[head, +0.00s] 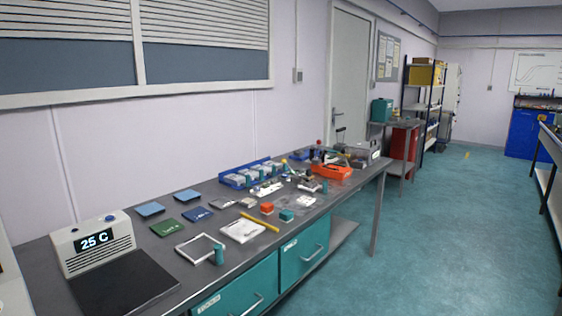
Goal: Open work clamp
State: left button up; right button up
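Neither of my grippers shows in the head view. A long dark workbench (232,262) runs along the wall from the lower left to the middle. Small metal and white hardware (309,186) lies on its far half, next to an orange tray (332,171). A dark upright handle-like part (341,135) stands near the bench's far end. Which of these is the work clamp is too small to tell, and I cannot see whether a clamp is open or shut.
A white 25 C display unit (92,244) and black mat stand at the near left. Blue trays (247,173), coloured pads (169,226) and a yellow marker (260,222) lie on the bench. Teal drawers (303,256) are below. Open floor (440,235) lies to the right.

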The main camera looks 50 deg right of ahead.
aim_at(283, 160)
jog(key=i+l, duration=0.1)
jog(key=l, duration=0.35)
jog(key=i+l, duration=0.1)
jog(key=l, duration=0.35)
jog(key=i+l, duration=0.15)
jog(key=l, duration=0.3)
jog(key=i+l, duration=0.1)
jog(key=l, duration=0.35)
jog(key=i+l+z, duration=0.1)
jog(key=l, duration=0.35)
jog(key=i+l, duration=0.15)
jog(key=l, duration=0.3)
jog(key=i+l, duration=0.1)
jog(key=l, duration=0.35)
jog(key=i+l, duration=0.15)
jog(key=l, duration=0.3)
